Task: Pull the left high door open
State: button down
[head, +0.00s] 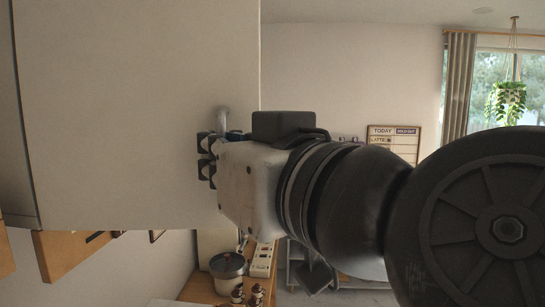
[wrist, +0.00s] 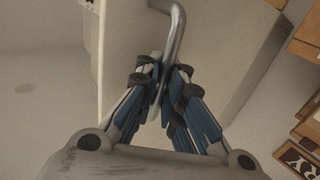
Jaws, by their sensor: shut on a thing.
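A large pale door panel (head: 130,110) fills the left of the head view. Its grey metal handle (head: 223,118) shows just above my gripper (head: 207,160), near the panel's right edge. In the wrist view the bent bar of the handle (wrist: 176,32) runs down between the blue-lined fingers of my gripper (wrist: 163,78), which are shut on it. The door panel also shows behind the fingers in the wrist view (wrist: 128,55). The lower part of the handle is partly hidden by the fingers. I cannot tell exactly how far the door stands open.
Below the door's lower edge, a pot (head: 228,264) and small bottles (head: 257,292) stand on a wooden counter. A menu board (head: 392,140) hangs on the far wall. A hanging plant (head: 508,98) is by the window at right. Open room lies right of the door.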

jog(key=shift+w+f, duration=0.1)
jog(key=shift+f, duration=0.05)
jog(key=c, duration=1.9)
grip_release()
jog(key=shift+d, duration=0.25)
jog(key=shift+c, duration=0.2)
jog(key=shift+o, duration=1.2)
jog(key=shift+a, duration=0.1)
jog(key=shift+s, duration=0.2)
jog(key=v, duration=0.7)
